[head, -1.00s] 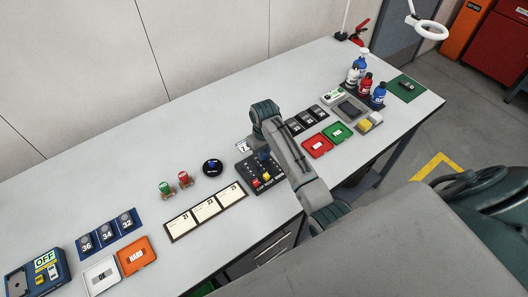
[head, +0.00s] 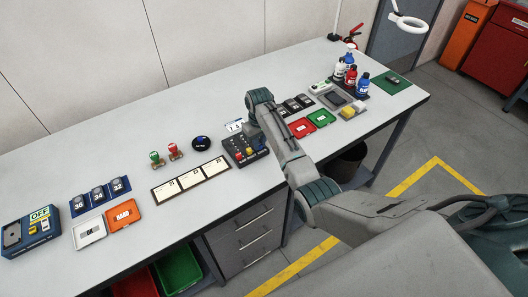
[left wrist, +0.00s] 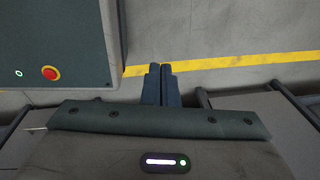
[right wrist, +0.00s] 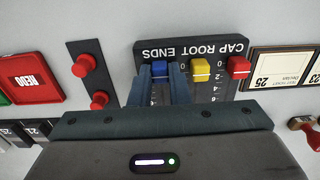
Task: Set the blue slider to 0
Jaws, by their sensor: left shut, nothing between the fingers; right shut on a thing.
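The slider panel (head: 229,150), dark with white marks and the words CAP ROOT ENDS, lies on the bench. In the right wrist view the blue slider (right wrist: 160,68) sits between the fingers of my right gripper (right wrist: 160,84), which is shut on it. The blue knob is level with the 0 mark, about in line with the yellow slider (right wrist: 201,70) and the red slider (right wrist: 239,67). The fingers hide much of the blue track. My left gripper (left wrist: 163,72) is shut and empty above the floor, away from the bench.
Right of the panel lie a red tray (head: 302,127) and a green tray (head: 321,118). Two red buttons (right wrist: 84,66) are close to my right gripper.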

